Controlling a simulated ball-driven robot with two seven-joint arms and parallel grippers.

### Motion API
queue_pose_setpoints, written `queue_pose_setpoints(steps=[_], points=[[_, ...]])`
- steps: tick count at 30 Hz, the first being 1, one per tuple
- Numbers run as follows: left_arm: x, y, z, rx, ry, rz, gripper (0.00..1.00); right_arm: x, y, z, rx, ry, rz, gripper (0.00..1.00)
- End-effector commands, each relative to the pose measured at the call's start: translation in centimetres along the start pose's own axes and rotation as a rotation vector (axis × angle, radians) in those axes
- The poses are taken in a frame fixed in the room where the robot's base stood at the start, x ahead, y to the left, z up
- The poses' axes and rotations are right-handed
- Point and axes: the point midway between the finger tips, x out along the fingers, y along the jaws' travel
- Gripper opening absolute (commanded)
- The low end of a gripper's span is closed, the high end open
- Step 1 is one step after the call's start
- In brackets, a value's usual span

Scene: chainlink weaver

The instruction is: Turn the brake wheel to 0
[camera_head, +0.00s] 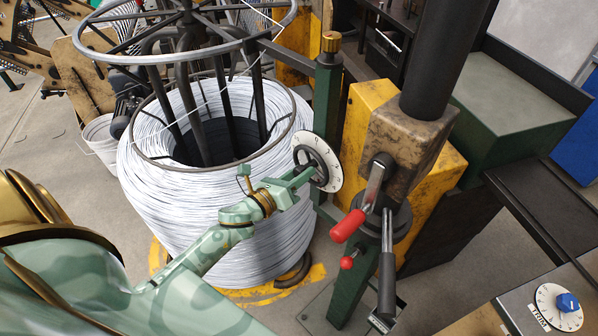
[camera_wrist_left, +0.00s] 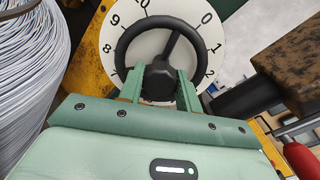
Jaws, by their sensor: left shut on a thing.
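The brake wheel (camera_head: 317,166) is a small black handwheel in front of a white numbered dial (camera_head: 331,160), on a green post beside the wire coil. In the left wrist view the wheel (camera_wrist_left: 208,62) fills the upper middle, with the dial (camera_wrist_left: 185,14) behind it. Its visible spoke points up and slightly right, between a 0 at the top and a 0 at the upper right. The 1 and 2 lie down the right side; 9 and 8 are on the left. My left gripper (camera_head: 308,178) is shut on the wheel's hub, one finger each side (camera_wrist_left: 161,84). My right gripper is out of view.
A large coil of pale wire (camera_head: 200,220) stands close left of my left arm. Right of the wheel are a red-handled lever (camera_head: 347,226), a black-handled lever (camera_head: 387,285) and a yellow housing (camera_head: 365,105). A blue knob on a dial (camera_head: 568,303) is at the lower right.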

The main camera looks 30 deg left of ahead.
Motion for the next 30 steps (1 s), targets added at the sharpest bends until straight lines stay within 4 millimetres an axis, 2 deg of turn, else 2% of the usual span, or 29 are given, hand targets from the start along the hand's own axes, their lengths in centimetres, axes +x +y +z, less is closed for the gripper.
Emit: queue_pose_setpoints(steps=[30], points=[[0.0,0.0,0.2,-0.964,0.038,0.009,0.11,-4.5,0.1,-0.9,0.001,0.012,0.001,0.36]])
